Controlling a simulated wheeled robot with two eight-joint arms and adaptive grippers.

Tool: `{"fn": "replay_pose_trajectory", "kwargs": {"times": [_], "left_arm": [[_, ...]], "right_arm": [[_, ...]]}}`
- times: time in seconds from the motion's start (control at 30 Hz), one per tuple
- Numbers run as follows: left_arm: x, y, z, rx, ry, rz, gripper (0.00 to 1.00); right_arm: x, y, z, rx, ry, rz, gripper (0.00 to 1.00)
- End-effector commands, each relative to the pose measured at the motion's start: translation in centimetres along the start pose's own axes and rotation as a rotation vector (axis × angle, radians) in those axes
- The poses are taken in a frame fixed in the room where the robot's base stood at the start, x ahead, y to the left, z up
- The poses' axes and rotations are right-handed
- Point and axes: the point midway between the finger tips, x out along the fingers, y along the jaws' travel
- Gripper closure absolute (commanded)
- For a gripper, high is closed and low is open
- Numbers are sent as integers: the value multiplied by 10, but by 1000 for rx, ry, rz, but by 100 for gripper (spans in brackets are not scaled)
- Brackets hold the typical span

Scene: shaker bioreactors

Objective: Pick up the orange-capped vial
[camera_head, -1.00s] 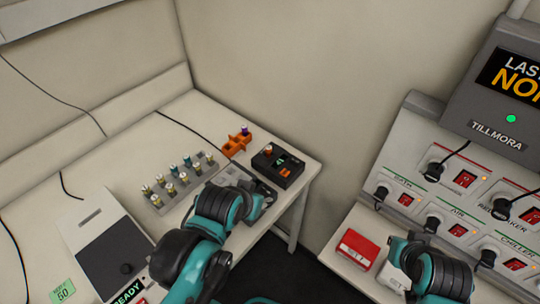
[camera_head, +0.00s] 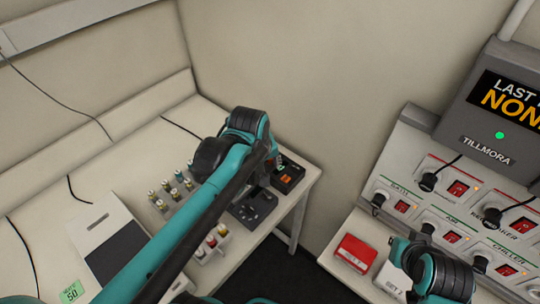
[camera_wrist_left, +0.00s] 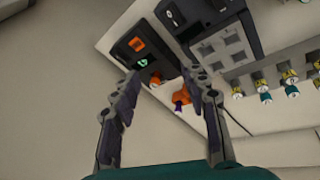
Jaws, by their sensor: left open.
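The orange-capped vial (camera_wrist_left: 155,78) shows as a small orange top at the edge of the black device (camera_wrist_left: 130,48) in the left wrist view. My left gripper (camera_wrist_left: 163,98) is open and empty, its two fingers apart, with the device and vial beyond the left finger's tip. In the head view my left arm hides the vial, and the gripper (camera_head: 272,163) is over the far end of the bench, beside the black device (camera_head: 288,177). My right gripper (camera_head: 398,248) is at the lower right; its fingers are not clear.
An orange holder with a purple-topped vial (camera_wrist_left: 182,96) sits close by the vial, between the fingers in the wrist view. Other capped vials (camera_wrist_left: 264,86) stand to the right. A grey slotted block (camera_wrist_left: 222,48) is near. A red box (camera_head: 355,252) is on the right bench.

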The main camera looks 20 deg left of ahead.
Motion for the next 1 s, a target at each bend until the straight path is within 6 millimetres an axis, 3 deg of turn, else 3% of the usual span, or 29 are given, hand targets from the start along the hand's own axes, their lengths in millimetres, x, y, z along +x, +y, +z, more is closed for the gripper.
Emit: {"fn": "replay_pose_trajectory", "kwargs": {"times": [0.03,0.2,0.4,0.6,1.0], "left_arm": [[0,11,-17,-101,-25,-27,55],[22,35,-56,-468,-91,-137,55],[59,50,-88,-835,-122,-274,55],[82,54,-100,-1019,-121,-349,55],[120,44,-93,-1044,-119,-359,55]], "right_arm": [[-8,0,-6,0,0,0,100],[-23,0,-16,0,0,0,100],[-36,0,-26,0,0,0,100],[-42,0,-30,0,0,0,100],[-34,0,-24,0,0,0,100]]}}
